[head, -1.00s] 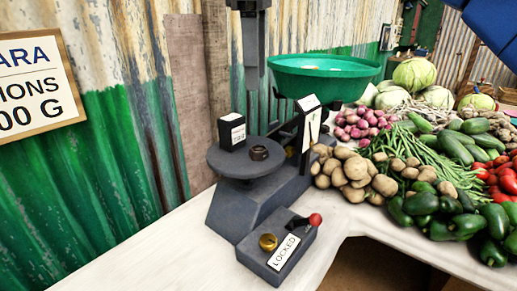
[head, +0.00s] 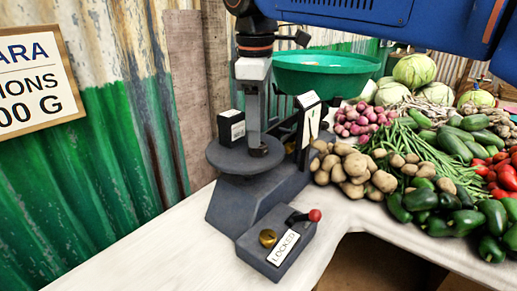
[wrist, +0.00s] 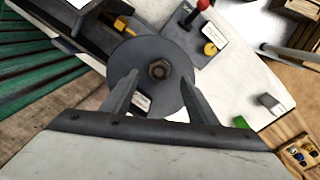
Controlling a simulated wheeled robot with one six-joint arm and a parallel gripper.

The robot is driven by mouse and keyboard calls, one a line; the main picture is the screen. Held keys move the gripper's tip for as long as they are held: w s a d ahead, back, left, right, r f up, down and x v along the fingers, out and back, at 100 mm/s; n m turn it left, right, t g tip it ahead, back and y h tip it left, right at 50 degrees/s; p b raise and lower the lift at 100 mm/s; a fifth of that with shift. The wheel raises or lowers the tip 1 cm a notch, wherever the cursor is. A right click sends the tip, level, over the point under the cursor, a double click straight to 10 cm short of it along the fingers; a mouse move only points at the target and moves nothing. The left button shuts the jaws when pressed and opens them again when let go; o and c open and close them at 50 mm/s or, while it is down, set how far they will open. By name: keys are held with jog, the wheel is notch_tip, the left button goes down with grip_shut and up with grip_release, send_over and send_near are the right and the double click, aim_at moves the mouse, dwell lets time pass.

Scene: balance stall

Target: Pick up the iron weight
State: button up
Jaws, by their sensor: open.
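The iron weight is a small dark hexagonal piece with a hole (wrist: 159,69), lying on the round grey pan (wrist: 176,98) of the scale. In the head view, the weight (head: 261,151) is partly hidden behind my gripper (head: 254,143). My gripper is pointing down over the pan, with its tips close to the weight. In the wrist view, my gripper (wrist: 160,77) is open, with one finger to each side and the weight just beyond and between the tips. I cannot tell whether the fingers touch the pan.
A black labelled box (head: 231,128) stands on the pan behind and left of the weight. A green bowl (head: 318,74) is on the scale's far side. A lever with a red knob (head: 314,215) and a LOCKED label is in front. Vegetables fill the right; the counter's front left is bare.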

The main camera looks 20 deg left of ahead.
aim_at(262, 150)
jog(key=shift+w+f, duration=0.2)
jog(key=shift+f, duration=1.7)
jog(key=shift+c, duration=0.7)
grip_shut()
